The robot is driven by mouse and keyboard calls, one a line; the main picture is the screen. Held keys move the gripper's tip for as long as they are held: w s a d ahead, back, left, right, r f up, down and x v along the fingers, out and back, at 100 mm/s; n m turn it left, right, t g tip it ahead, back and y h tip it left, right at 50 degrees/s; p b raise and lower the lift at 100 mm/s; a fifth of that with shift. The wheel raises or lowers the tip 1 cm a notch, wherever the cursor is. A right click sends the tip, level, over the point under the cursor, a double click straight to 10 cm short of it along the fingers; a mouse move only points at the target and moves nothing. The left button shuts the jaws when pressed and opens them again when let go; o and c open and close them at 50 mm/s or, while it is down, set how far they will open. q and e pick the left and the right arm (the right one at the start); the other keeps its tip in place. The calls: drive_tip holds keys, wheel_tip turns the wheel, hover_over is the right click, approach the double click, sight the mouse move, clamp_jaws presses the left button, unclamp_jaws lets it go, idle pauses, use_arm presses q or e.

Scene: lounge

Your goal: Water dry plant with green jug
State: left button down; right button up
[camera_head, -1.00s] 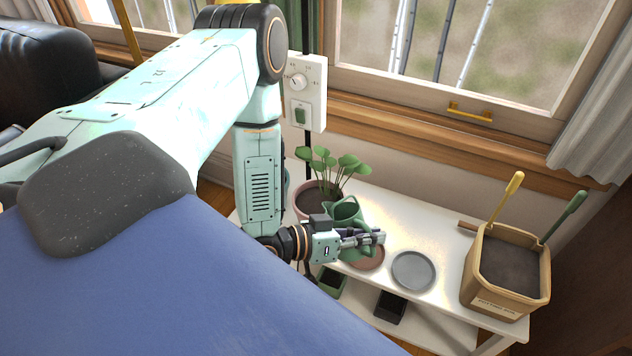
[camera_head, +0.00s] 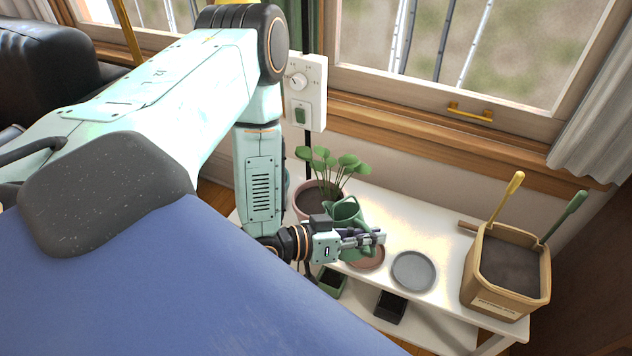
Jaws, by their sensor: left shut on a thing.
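The green jug (camera_head: 347,212) is at the middle of the head view, just in front of a potted plant. My left gripper (camera_head: 372,239) is shut on the jug from the front left and partly hides it. The plant has green leaves (camera_head: 345,163) and stands in a pinkish pot with dark soil (camera_head: 318,200) on the white bench. The jug overlaps the pot's right side in the picture; I cannot tell whether they touch. My right gripper is not in view.
The white bench (camera_head: 440,213) also holds a terracotta saucer (camera_head: 368,258), a grey saucer (camera_head: 414,272) and a tan soil tub (camera_head: 505,300) with two tool handles. Dark trays (camera_head: 389,308) sit on the lower shelf. A window and wall control box (camera_head: 306,90) stand behind.

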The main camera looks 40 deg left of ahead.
use_arm(q)
drive_tip(key=shift+s+d+f+b, duration=0.1)
drive_tip(key=shift+d+f+b, duration=0.2)
drive_tip(key=shift+f+b, duration=0.3)
drive_tip(key=d+f+m+y+b, duration=0.2)
drive_tip(key=d+f+m+b, duration=0.1)
drive_tip(key=f, duration=0.3)
drive_tip(key=shift+s+d+f+m, duration=0.25)
drive_tip(key=shift+s+f+m, duration=0.05)
drive_tip(key=shift+r, duration=0.1)
idle(0.6)
wheel_tip(320, 180, up, 5)
drive_tip(key=p, duration=0.5)
